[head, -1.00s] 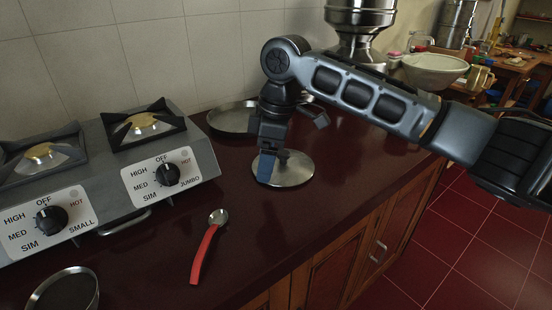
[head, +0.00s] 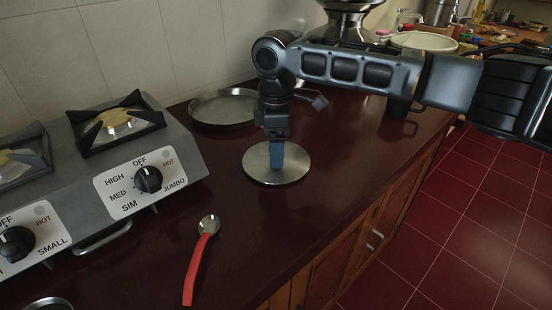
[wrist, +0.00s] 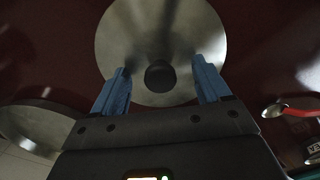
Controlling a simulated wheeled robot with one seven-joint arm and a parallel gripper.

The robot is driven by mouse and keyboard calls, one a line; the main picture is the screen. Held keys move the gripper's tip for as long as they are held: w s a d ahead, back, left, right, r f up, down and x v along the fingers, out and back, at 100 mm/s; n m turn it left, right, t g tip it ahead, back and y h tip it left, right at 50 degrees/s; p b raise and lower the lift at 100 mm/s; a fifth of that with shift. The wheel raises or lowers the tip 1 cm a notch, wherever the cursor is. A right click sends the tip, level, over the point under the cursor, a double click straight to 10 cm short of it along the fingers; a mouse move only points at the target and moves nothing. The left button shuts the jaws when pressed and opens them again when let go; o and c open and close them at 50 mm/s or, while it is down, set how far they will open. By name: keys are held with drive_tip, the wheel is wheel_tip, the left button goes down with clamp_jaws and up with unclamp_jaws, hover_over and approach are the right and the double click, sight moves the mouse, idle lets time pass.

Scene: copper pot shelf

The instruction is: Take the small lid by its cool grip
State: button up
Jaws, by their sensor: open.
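The small lid (head: 256,168) is a flat round metal disc lying on the dark red counter. In the wrist view the lid (wrist: 130,40) fills the upper middle, with its dark round grip (wrist: 160,76) near its centre. My gripper (head: 276,168) points down over the lid in the head view. In the wrist view my gripper (wrist: 162,74) is open, with one blue finger on each side of the grip and a gap on both sides. The fingers hide the grip in the head view. I cannot tell the exact fingertip height above the lid.
A red-handled spoon (head: 203,258) lies on the counter in front of the lid. A shallow metal pan (head: 224,108) sits behind it near the wall. A stove (head: 130,165) with knobs stands at left. A large metal pot (head: 350,22) stands behind my arm.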

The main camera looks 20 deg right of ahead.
drive_tip(key=shift+f, duration=0.3)
drive_tip(key=shift+c, duration=0.2)
drive_tip(key=shift+s+f, duration=0.1)
drive_tip(key=c, duration=1.3)
drive_tip(key=shift+c, duration=0.2)
